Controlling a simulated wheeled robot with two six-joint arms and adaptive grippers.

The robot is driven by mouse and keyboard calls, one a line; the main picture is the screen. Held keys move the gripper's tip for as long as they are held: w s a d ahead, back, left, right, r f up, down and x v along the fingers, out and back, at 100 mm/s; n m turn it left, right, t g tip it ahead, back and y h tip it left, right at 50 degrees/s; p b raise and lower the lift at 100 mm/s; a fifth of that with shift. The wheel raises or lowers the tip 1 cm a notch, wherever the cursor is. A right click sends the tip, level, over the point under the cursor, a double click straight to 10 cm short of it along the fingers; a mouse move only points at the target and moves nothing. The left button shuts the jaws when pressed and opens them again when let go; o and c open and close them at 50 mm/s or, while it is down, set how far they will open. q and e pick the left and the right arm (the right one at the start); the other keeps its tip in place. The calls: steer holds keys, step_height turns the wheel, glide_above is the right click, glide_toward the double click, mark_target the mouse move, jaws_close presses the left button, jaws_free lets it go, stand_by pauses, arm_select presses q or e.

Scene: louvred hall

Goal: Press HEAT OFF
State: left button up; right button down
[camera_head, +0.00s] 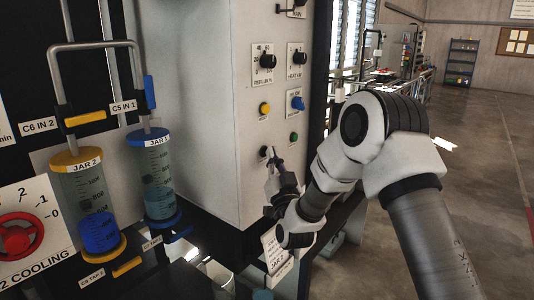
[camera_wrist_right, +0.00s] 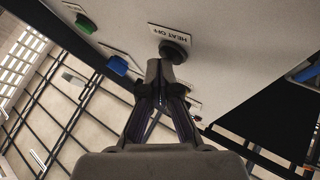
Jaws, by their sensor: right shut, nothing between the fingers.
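The HEAT OFF button is a round black button (camera_wrist_right: 176,48) beside its white HEAT OFF label (camera_wrist_right: 168,34) on the pale panel in the right wrist view. In the head view the button (camera_head: 264,151) shows low on the cabinet face, partly behind the fingertips. My right gripper (camera_head: 271,153) is shut and empty, its tips at the button. In the right wrist view the shut fingertips (camera_wrist_right: 158,66) overlap the button's lower left edge. I cannot tell whether they touch it. My left gripper is in neither view.
JAR 2 (camera_head: 85,200) and JAR 3 (camera_head: 158,178) stand left with pipes. The floor at right is open.

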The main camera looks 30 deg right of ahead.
steer(key=shift+s, duration=0.1)
steer(key=shift+s+d, duration=0.3)
steer(key=shift+s, duration=0.35)
steer(key=s, duration=0.1)
steer(key=s+d, duration=0.1)
steer(key=s, duration=0.1)
steer(key=s+d, duration=0.1)
steer(key=shift+s, duration=0.3)
stand_by(0.6)
